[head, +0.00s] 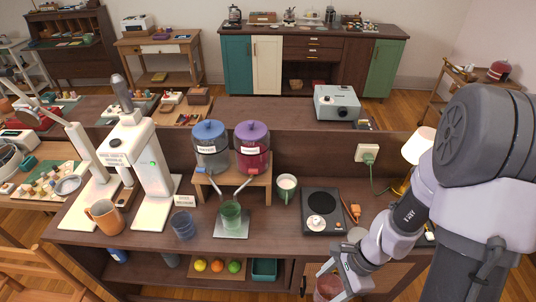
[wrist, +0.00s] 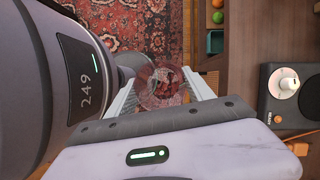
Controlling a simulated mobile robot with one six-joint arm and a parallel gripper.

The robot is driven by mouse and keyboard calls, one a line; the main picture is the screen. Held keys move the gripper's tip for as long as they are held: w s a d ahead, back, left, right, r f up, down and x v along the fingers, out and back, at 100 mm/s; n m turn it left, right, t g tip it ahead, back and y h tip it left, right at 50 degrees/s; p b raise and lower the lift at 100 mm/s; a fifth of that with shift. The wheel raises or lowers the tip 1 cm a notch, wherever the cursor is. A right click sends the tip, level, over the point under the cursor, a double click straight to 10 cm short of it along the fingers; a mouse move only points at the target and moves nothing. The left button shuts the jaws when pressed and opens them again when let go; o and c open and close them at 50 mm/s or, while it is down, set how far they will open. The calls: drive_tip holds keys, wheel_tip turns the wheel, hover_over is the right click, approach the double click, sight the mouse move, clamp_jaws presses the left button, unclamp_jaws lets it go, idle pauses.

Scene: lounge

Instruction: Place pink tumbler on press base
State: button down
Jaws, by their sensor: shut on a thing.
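My gripper (head: 332,274) is shut on the translucent pink tumbler (head: 326,289), low in front of the counter's right part. In the wrist view the tumbler (wrist: 160,84) sits between the two fingers of my gripper (wrist: 163,98), seen from above over the rug; its inside looks empty.
A blue tumbler (head: 183,226) stands right of the press base. A green tumbler (head: 231,212) is under two dispensers (head: 252,148). The counter's front strip is mostly clear.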

drive_tip(key=w+a+f+n+g+h+b, duration=0.1)
drive_tip(key=w+n+g+h+b, duration=0.2)
drive_tip(key=w+n+b, duration=0.5)
drive_tip(key=w+n+h, duration=0.1)
drive_tip(key=w+n, duration=0.2)
drive_tip(key=n, duration=0.5)
drive_tip(key=shift+w+a+f+g+h+b, duration=0.2)
drive_tip(key=shift+w+g+h+b, duration=0.1)
drive_tip(key=shift+b, duration=0.05)
